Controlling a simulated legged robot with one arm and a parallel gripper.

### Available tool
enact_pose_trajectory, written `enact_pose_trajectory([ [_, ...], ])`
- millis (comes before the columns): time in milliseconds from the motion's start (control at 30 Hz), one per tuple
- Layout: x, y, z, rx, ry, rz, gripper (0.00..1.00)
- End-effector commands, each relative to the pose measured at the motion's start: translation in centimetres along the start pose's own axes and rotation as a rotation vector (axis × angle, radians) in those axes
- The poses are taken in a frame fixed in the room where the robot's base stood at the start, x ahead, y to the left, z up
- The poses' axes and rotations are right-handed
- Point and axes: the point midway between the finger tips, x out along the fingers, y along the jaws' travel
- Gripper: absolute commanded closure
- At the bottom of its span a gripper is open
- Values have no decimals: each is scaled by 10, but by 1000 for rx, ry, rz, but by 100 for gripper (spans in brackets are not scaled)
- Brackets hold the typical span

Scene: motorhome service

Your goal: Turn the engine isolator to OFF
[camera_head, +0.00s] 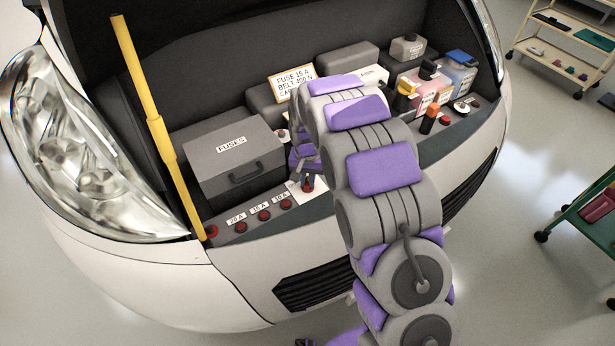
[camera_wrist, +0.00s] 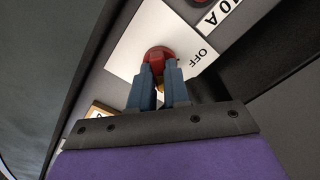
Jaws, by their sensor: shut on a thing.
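The engine isolator shows in the wrist view as a red round knob (camera_wrist: 158,53) on a white plate (camera_wrist: 127,49). The word OFF is printed on the plate to the right of the knob. My gripper (camera_wrist: 160,72) has its two blue-grey fingers shut on the isolator knob. A small yellow-orange part shows between the fingers. They hide part of the knob, and I cannot tell which way it points. In the head view my gripper (camera_head: 308,183) reaches down to the white plate (camera_head: 298,189) at the front of the engine bay, and my arm covers much of that area.
A grey FUSES box (camera_head: 233,160) stands left of my gripper, behind several red fuse knobs (camera_head: 264,216) with amp labels. A yellow prop rod (camera_head: 150,110) rises at the left. Bottles and coloured caps (camera_head: 428,95) stand right of my arm.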

Motion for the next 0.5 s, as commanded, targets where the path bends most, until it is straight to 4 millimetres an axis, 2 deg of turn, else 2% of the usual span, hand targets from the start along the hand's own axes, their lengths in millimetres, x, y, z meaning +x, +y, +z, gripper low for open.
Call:
enact_pose_trajectory([
  [500, -4, -1, 1, -424, 1, -1, 100],
])
